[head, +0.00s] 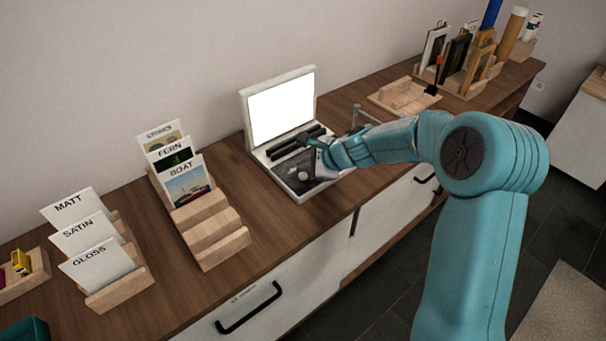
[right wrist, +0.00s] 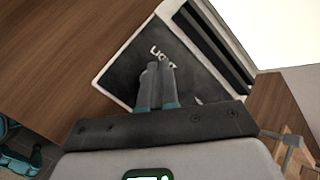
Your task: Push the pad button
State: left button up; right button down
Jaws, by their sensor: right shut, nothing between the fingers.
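A white open device (head: 247,115) with a bright lit screen (head: 281,108) stands on the wooden counter. In the right wrist view the dark pad (right wrist: 122,77) bears pale lettering, partly readable as LIGHT. My right gripper (head: 313,145) is shut and empty over the pad. In the right wrist view its fingertips (right wrist: 158,68) lie just below the lettering and hide part of the pad. I cannot tell whether they touch it. My left gripper is not in view.
Card racks stand left of the device: one with a BOAT card (head: 187,186), one with a GLOSS card (head: 97,264). An empty wooden tray (head: 403,97) and a rack of frames (head: 466,84) stand to the right. Dark bars (head: 290,144) lie between pad and screen.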

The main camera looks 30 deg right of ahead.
aim_at(305, 177)
dwell(0.4)
jog(key=shift+f+b, duration=0.45)
jog(key=shift+f, duration=0.05)
jog(key=shift+f+b, duration=0.3)
jog(key=shift+r, duration=0.1)
dwell(0.4)
jog(key=shift+r+p, duration=0.7)
jog(key=shift+p, duration=0.05)
notch_tip(305, 177, up, 6)
jog(key=p, duration=0.5)
jog(key=shift+p, duration=0.35)
